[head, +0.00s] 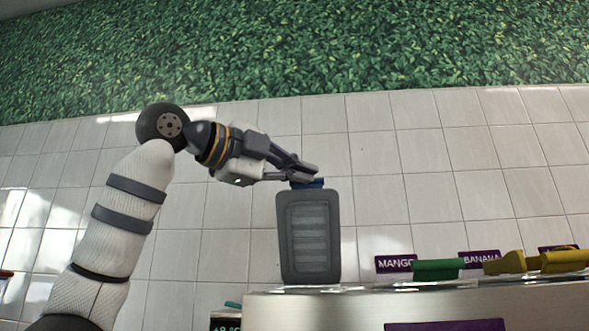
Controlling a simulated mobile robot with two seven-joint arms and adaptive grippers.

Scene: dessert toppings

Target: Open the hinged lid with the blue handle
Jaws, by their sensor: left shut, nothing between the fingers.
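A grey lid (309,236) with a ribbed panel stands upright at the left end of the metal counter. Its blue handle (308,184) is at the top edge, partly hidden by my left gripper (312,171). My left gripper reaches in from the left and is shut with nothing held. Its fingertips are right at the blue handle; I cannot tell whether they touch it. The lid's hinge is not clearly visible. My right gripper is not in view.
The metal counter (420,306) runs to the right. Along it are a green handle (438,269), yellow handles (505,263) and purple labels such as the mango sign (395,263). A small dark display (225,321) is at the bottom. A tiled wall stands behind.

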